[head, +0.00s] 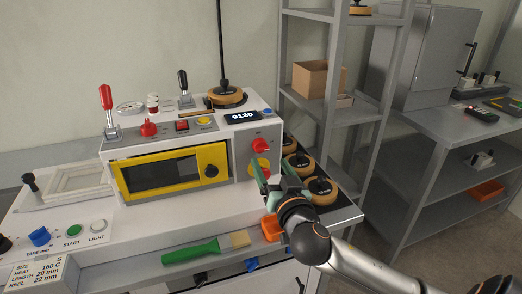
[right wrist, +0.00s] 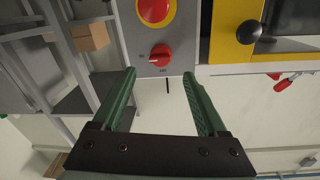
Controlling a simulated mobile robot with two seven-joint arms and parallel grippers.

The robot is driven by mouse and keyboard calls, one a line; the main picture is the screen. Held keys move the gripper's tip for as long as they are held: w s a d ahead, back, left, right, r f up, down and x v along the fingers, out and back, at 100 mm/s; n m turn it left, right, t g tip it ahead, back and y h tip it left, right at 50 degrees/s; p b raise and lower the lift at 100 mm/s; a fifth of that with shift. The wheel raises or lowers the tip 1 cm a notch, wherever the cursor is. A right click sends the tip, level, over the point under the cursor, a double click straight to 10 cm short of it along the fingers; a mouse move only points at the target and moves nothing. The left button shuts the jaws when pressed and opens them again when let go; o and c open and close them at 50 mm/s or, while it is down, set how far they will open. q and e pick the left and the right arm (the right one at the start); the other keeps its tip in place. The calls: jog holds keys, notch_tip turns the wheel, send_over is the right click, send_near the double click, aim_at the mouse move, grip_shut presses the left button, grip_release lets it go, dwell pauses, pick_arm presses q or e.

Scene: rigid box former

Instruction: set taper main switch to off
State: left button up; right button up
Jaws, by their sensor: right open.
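A red rotary knob (head: 261,145) sits on the grey front panel at the right end of the machine, below the display reading 0120. In the right wrist view the knob (right wrist: 160,55) shows a pale mark and small labels that I cannot read surely, so its setting is unclear. My right gripper (head: 271,174) is open and empty in front of this panel. In the right wrist view its green fingers (right wrist: 159,75) point towards the knob, which lies just beyond and between the tips, apparently untouched. My left gripper is not in view.
A red button on a yellow ring (right wrist: 155,10) is below the knob on the panel, partly behind my gripper in the head view. A yellow-framed window (head: 165,172) is to the left. Dark-topped tape rolls (head: 320,190) stand at the right, near a grey shelf rack (head: 330,110).

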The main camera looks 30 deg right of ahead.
aim_at(262, 150)
jog(key=x, duration=0.7)
jog(key=shift+a+f, duration=0.1)
jog(key=shift+c, duration=0.2)
grip_shut()
